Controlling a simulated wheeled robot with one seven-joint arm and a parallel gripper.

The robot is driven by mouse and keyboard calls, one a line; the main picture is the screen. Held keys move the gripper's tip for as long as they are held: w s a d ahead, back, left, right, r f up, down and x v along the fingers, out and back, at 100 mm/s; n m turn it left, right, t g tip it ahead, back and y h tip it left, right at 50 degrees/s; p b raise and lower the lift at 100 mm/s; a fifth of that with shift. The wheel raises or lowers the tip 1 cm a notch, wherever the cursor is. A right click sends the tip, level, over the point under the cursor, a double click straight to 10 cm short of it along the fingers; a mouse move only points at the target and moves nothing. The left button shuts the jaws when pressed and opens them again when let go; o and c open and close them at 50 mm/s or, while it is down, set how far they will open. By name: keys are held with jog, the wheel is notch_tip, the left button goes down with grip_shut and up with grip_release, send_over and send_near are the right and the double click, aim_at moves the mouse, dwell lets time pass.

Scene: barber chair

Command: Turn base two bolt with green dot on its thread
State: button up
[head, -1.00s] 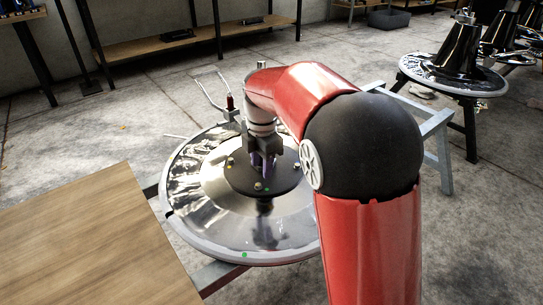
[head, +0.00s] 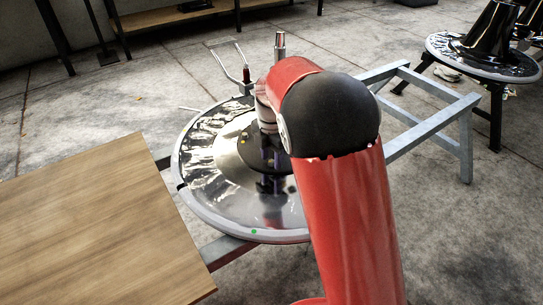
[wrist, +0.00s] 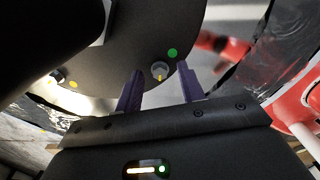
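The round chair base (head: 190,196) is a shiny disc with a black round plate (head: 230,152) at its middle. In the wrist view, a bolt (wrist: 160,71) with a silver rim sits in the dark plate (wrist: 135,40), with a green dot (wrist: 172,53) beside it. My gripper (wrist: 161,73) has two purple fingers, apart, with the bolt showing between their tips. I cannot tell whether the tips touch it or stay short of it. In the head view my arm hides that bolt and most of the gripper.
Another bolt (wrist: 57,76) with a yellow dot (wrist: 73,84) shows at left in the wrist view. Another green dot (head: 254,231) marks the base's front rim. A wooden tabletop (head: 100,220) lies left. A grey metal frame (head: 430,115) stands right, before another base (head: 485,60).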

grip_shut()
jog(key=shift+m, duration=0.3)
